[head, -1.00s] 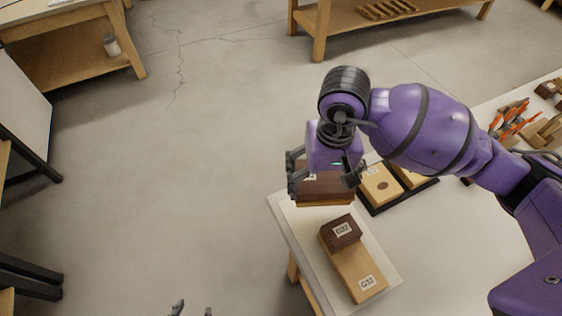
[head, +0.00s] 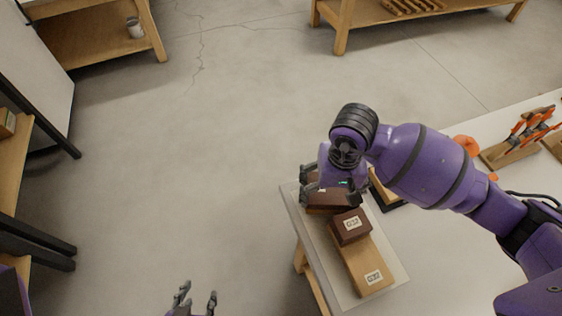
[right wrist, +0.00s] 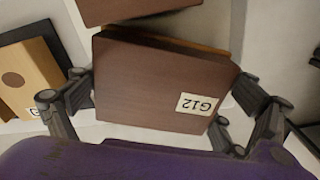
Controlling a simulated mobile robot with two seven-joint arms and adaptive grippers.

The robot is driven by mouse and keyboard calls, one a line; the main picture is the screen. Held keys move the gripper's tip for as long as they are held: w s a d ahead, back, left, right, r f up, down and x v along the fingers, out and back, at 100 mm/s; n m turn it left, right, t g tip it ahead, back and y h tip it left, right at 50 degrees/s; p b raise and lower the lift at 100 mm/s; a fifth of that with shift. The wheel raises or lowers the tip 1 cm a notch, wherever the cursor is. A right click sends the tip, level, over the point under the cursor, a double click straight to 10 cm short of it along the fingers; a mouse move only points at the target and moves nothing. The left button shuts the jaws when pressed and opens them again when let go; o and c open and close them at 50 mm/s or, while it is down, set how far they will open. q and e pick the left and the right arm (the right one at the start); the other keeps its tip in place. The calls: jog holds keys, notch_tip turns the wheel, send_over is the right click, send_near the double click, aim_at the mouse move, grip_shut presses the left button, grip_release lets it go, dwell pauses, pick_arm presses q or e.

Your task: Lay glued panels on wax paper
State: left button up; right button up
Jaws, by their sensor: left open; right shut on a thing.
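My right gripper (head: 334,196) is shut on a dark brown panel (head: 322,207), which shows a G12 label in the right wrist view (right wrist: 160,85). A lighter wood layer shows along that panel's edge. The panel is at the bench's far left end, close behind a dark brown block (head: 341,236) labelled G32. This block lies on one end of a light wood board (head: 358,262), also labelled. Whether the held panel touches the bench or the block I cannot tell. My left gripper (head: 196,298) is open and empty over the floor.
A black tray (head: 392,206) with light wood pieces is partly hidden behind my right arm. Orange-handled tools (head: 530,128) stand in wooden holders at the bench's right. The white bench top (head: 440,270) is clear at front. Shelving stands at left.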

jog(key=o, duration=1)
notch_tip(320, 180, up, 12)
jog(key=shift+r, duration=0.15)
jog(key=shift+s, duration=0.1)
